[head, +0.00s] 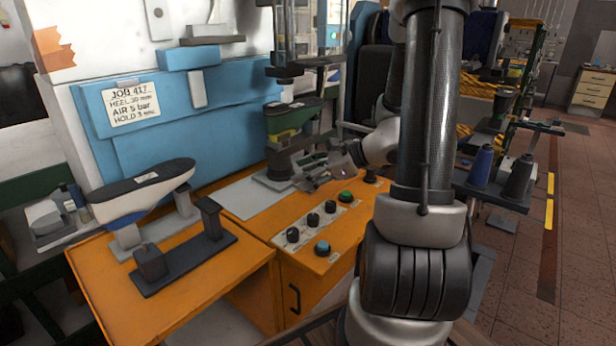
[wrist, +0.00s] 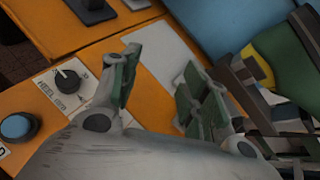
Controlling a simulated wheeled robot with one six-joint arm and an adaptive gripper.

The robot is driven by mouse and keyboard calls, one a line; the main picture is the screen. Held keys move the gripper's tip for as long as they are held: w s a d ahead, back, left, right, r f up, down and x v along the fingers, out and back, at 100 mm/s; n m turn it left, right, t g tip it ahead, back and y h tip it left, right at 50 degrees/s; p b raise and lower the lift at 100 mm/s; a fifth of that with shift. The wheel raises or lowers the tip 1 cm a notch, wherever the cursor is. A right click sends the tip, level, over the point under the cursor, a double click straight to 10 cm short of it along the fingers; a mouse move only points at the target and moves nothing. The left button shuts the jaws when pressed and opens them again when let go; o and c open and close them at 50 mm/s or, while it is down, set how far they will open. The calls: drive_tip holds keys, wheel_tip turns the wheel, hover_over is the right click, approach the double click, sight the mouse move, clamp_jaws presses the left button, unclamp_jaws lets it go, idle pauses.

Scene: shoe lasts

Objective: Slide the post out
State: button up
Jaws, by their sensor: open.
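A dark post (head: 279,158) on a round base stands on the pale plate (head: 240,198) of the orange bench in the head view. A green, yellow and black last (head: 290,117) sits on top of it, under the press head. My gripper (head: 308,180) is just in front and to the right of the post, low over the bench. In the wrist view my gripper (wrist: 160,64) is open, with bare plate and orange bench between its fingers. The last (wrist: 262,72) shows there at the right, outside the fingers. Whether a finger touches the post cannot be told.
A control strip with knobs and a blue button (head: 322,248) lies in front of my gripper. A navy and white last (head: 140,190) stands at left beside a dark two-block stand (head: 183,262). The blue press panel (head: 170,130) closes off the back.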

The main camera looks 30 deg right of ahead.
drive_tip(key=w+d+f+m+t+h, duration=0.1)
drive_tip(key=d+m, duration=0.1)
drive_tip(key=d, duration=0.1)
drive_tip(key=w+d+f+m+t+h, duration=0.1)
drive_tip(key=w+d+f+m, duration=0.1)
drive_tip(key=d+m, duration=0.1)
drive_tip(key=w+d+f+m+t+h, duration=0.1)
drive_tip(key=d+f+m, duration=0.1)
drive_tip(key=d, duration=0.1)
drive_tip(key=shift+w+d+f+m+h, duration=0.15)
drive_tip(key=shift+w+d+m+h, duration=0.15)
drive_tip(key=shift+w+m, duration=0.1)
drive_tip(key=x, duration=0.7)
drive_tip(key=shift+w, duration=0.25)
clamp_jaws()
